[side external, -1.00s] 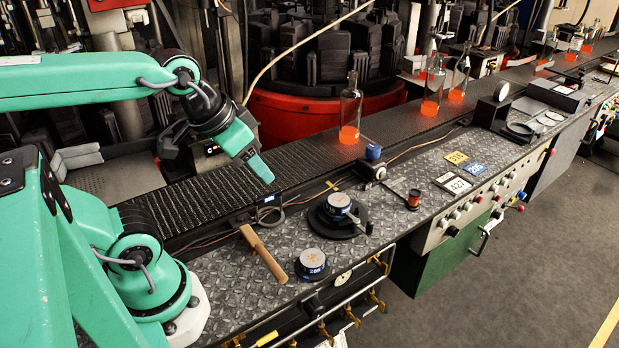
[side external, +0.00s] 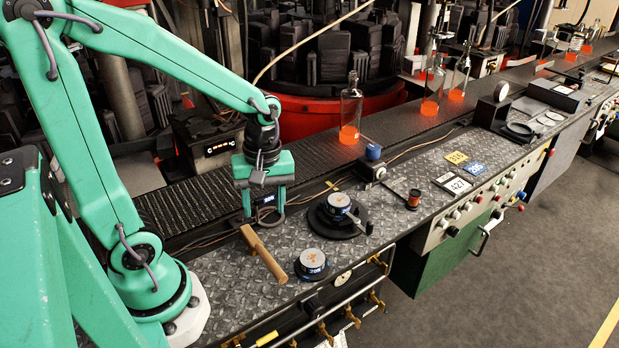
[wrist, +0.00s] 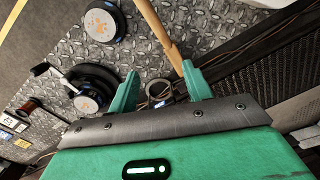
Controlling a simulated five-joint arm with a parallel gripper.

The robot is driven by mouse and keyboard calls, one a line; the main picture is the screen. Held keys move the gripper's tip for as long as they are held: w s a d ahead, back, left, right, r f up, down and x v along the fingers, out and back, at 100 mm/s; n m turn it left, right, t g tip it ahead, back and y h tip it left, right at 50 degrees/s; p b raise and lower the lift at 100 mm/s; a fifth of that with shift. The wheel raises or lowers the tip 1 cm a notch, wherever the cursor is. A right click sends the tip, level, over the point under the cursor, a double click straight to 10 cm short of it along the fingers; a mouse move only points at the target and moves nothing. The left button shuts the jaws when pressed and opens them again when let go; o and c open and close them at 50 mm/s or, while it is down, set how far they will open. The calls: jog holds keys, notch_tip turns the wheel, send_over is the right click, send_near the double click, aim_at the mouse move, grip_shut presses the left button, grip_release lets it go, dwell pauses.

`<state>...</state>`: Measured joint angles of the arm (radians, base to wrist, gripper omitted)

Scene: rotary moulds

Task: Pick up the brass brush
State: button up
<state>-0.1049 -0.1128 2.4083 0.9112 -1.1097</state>
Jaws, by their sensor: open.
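The brass brush appears to be the wooden-handled tool (side external: 264,254) lying on the diamond-plate deck near its front left; I cannot make out its bristles. Its wooden handle also shows in the wrist view (wrist: 157,28), running from the top edge down to beside the right finger. My gripper (side external: 263,210) points down, open and empty, above the deck just behind the brush's far end. In the wrist view the two fingers (wrist: 160,76) are spread apart. The brush end lies near one finger, not clearly between them; I cannot tell if they touch.
A round knob-like disc (side external: 312,264) lies right of the brush. A black round fixture (side external: 338,215) with a grey top stands behind it. The conveyor (side external: 200,200) with several glowing bottles (side external: 350,108) runs behind the deck. A cable loop lies near the gripper.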

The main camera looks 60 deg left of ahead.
aim_at(260, 245)
jog(key=f+n, duration=0.1)
jog(key=f+n+g, duration=0.1)
jog(key=f+n, duration=0.1)
jog(key=shift+s+a+f, duration=0.15)
jog(key=shift+s+a, duration=0.05)
jog(key=shift+a, duration=0.1)
jog(key=shift+s+f, duration=0.25)
jog(key=shift+f, duration=1)
jog(key=shift+s+d+f, duration=0.1)
jog(key=shift+s+f, duration=0.05)
jog(key=shift+f, duration=0.7)
jog(key=shift+s+d+f, duration=0.1)
jog(key=shift+s+f, duration=0.1)
jog(key=shift+f, duration=0.65)
jog(key=shift+s+f, duration=0.15)
jog(key=shift+f, duration=0.7)
grip_shut()
jog(key=shift+r, duration=0.2)
